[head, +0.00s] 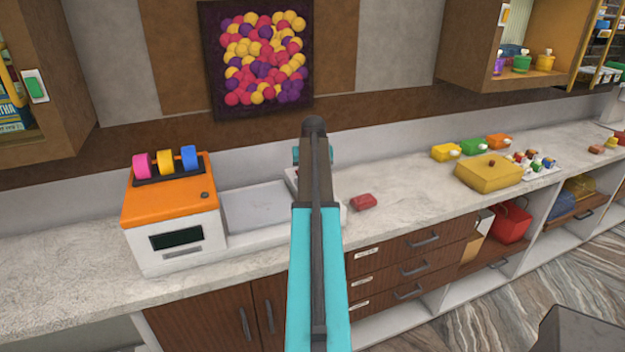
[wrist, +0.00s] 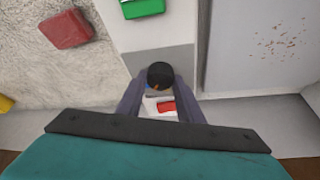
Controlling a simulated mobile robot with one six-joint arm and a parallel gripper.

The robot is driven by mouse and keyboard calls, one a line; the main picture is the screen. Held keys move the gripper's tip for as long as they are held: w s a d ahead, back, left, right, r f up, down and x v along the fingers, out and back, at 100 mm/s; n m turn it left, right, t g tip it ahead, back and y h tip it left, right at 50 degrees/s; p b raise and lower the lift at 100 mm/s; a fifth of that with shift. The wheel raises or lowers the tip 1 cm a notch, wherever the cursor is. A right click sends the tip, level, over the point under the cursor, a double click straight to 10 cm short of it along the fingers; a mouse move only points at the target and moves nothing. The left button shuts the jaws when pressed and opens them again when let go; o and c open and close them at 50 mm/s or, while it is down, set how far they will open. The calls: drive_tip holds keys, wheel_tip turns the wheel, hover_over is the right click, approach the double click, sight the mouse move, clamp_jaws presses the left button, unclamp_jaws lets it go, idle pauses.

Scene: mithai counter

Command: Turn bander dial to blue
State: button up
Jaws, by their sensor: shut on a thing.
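In the wrist view, my gripper (wrist: 160,85) is shut on a round black dial (wrist: 160,72), one finger on each side of it. The dial stands on a white and grey unit (wrist: 165,58). Tiny blue and orange-yellow marks show at the dial's lower edge, but I cannot tell which colour it points to. A red patch (wrist: 166,106) shows between the fingers, and a green piece (wrist: 142,8) lies beyond the dial on the same unit. In the head view my arm hides the dial and the gripper's fingertips.
A grey plate (head: 265,205) lies beside the orange-topped white machine (head: 175,215), which carries pink, yellow and blue rolls. A small red box (head: 363,202) sits on the counter right of my arm. A yellow box (head: 489,171) stands farther right. The counter between these boxes is clear.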

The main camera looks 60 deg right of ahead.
drive_tip(key=shift+m, duration=0.5)
drive_tip(key=o, duration=1.1)
drive_tip(key=shift+c, duration=0.2)
drive_tip(key=shift+r, duration=0.2)
drive_tip(key=b+v, duration=0.3)
drive_tip(key=v, duration=1)
drive_tip(key=shift+a+r, duration=0.2)
drive_tip(key=shift+r, duration=0.05)
drive_tip(key=shift+f, duration=0.1)
